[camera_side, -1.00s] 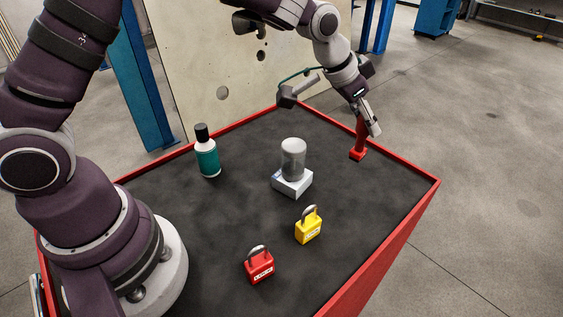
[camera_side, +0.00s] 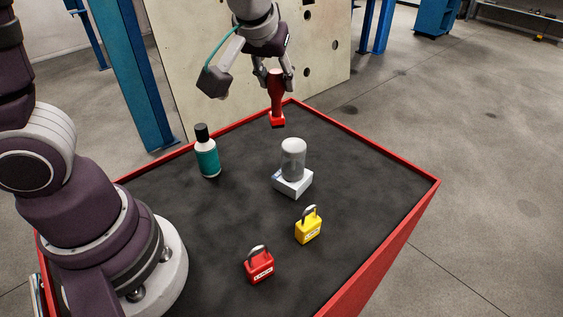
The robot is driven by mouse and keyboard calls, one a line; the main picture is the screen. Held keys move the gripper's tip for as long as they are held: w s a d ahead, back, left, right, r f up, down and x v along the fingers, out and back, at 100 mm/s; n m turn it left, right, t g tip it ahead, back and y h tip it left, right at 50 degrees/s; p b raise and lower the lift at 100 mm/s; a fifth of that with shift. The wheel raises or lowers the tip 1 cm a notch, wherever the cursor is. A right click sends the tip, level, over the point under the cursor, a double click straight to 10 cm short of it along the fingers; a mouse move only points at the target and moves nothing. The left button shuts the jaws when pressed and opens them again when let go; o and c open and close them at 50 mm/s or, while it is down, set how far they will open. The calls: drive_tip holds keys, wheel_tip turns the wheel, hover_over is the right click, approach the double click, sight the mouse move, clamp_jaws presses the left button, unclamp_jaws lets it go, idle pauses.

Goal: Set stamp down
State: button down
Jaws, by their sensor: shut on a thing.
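The red stamp (camera_side: 277,101) has a dark red handle and a brighter red foot. My gripper (camera_side: 276,75) is shut on the upper part of its handle. The stamp hangs close to upright over the far part of the black table top (camera_side: 365,185), behind the glass dome on its white block. Its foot looks raised above the surface, though the exact height is hard to tell from this view.
A grey glass dome (camera_side: 293,160) stands on a white block (camera_side: 292,183) mid-table. A teal bottle (camera_side: 207,157) with a black cap stands at left. A yellow padlock (camera_side: 308,229) and a red padlock (camera_side: 260,266) sit nearer. The right side is clear.

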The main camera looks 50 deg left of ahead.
drive_tip(key=s+a+n+g+y, duration=0.2)
drive_tip(key=s+a+n, duration=0.4)
drive_tip(key=s, duration=0.1)
wheel_tip(320, 180, down, 9)
drive_tip(key=shift+w+a+f, duration=0.7)
drive_tip(key=shift+w+f, duration=0.2)
drive_tip(key=shift+w, duration=1.65)
drive_tip(key=shift+w+a+f, duration=0.7)
drive_tip(key=shift+w+f, duration=0.15)
drive_tip(key=shift+w, duration=1.65)
drive_tip(key=shift+w+a+f, duration=0.7)
drive_tip(key=shift+w+f, duration=0.2)
drive_tip(key=shift+w, duration=1.65)
drive_tip(key=c, duration=0.8)
unclamp_jaws()
drive_tip(key=shift+f, duration=0.15)
drive_tip(key=shift+c, duration=0.2)
